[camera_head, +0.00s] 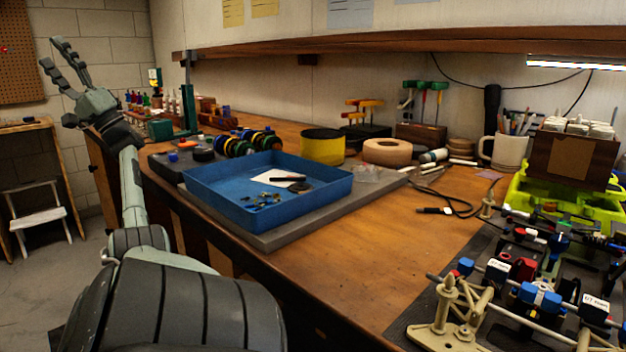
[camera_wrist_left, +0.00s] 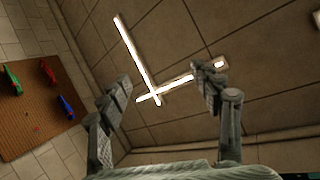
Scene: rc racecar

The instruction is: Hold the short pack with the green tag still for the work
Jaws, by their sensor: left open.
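I cannot make out a short pack with a green tag in either view. Blue and red blocks with white tags (camera_head: 497,268) sit on rods at the lower right of the head view, but I see no green tag on them. My left gripper (camera_head: 50,52) is raised at the upper left, off the bench's left end, with its fingers apart and nothing between them. In the left wrist view the open fingers (camera_wrist_left: 163,78) point toward the ceiling lights. My right gripper is not in view.
A blue tray (camera_head: 215,206) with small parts stands on a grey board on the wooden bench (camera_head: 370,262). A yellow-green case (camera_head: 520,190) and a white mug (camera_head: 508,150) stand at the right. The bench middle is mostly clear, with a black cable (camera_head: 460,205) behind.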

